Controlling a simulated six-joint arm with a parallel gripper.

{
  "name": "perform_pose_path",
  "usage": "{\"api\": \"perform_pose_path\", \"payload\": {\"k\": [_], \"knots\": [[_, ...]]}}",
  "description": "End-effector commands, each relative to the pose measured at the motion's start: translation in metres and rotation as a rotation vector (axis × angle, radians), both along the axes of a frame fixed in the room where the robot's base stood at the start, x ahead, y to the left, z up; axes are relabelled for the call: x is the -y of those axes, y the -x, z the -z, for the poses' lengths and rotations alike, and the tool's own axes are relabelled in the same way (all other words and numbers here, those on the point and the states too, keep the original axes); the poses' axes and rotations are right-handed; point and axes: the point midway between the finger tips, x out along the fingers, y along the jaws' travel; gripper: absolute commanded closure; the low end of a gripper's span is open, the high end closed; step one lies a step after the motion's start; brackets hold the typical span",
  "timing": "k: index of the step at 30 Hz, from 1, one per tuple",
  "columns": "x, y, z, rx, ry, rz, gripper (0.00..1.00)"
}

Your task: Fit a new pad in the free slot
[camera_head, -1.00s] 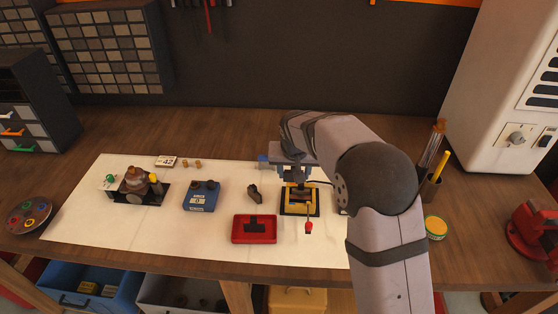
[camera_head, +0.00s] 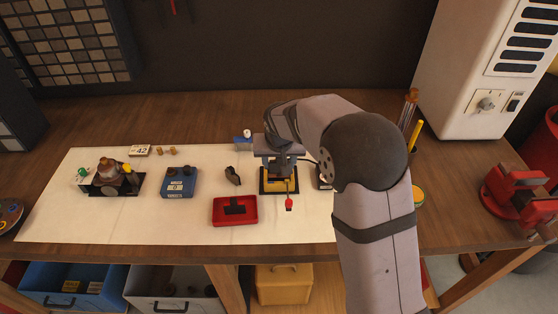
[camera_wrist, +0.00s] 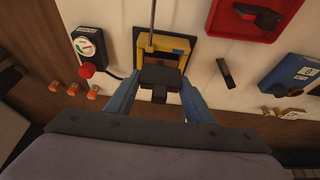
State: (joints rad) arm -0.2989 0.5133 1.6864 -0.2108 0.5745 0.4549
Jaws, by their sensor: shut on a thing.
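My gripper (camera_wrist: 158,95) is shut on a dark pad (camera_wrist: 160,77), which sits between the two blue fingers in the wrist view. The pad is in front of a yellow holder (camera_wrist: 180,46) on a black base and covers part of it. I cannot tell whether the pad touches the holder, and the slot is hidden. In the head view the yellow holder (camera_head: 279,186) is below my gripper (camera_head: 278,165). A red tray (camera_head: 220,218) with a black T-shaped piece (camera_head: 235,207) lies to its left. A loose black piece (camera_head: 232,176) stands on the white mat.
A blue box (camera_head: 179,183) and a brown-and-black assembly (camera_head: 110,175) stand left on the white mat (camera_head: 60,215). A dial box with a red button (camera_wrist: 86,50) is beside the holder. A thin rod (camera_wrist: 152,20) rises from it. A red vise (camera_head: 520,195) is far right.

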Motion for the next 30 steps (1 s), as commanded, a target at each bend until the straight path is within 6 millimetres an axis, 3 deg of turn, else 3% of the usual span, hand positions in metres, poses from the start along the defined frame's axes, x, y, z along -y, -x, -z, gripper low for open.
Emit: {"api": "perform_pose_path", "payload": {"k": [10,30], "knots": [[0.000,0.000,0.024,0.001,0.000,0.000,0.77],[0.000,0.000,0.026,0.001,0.000,0.000,0.77]]}}
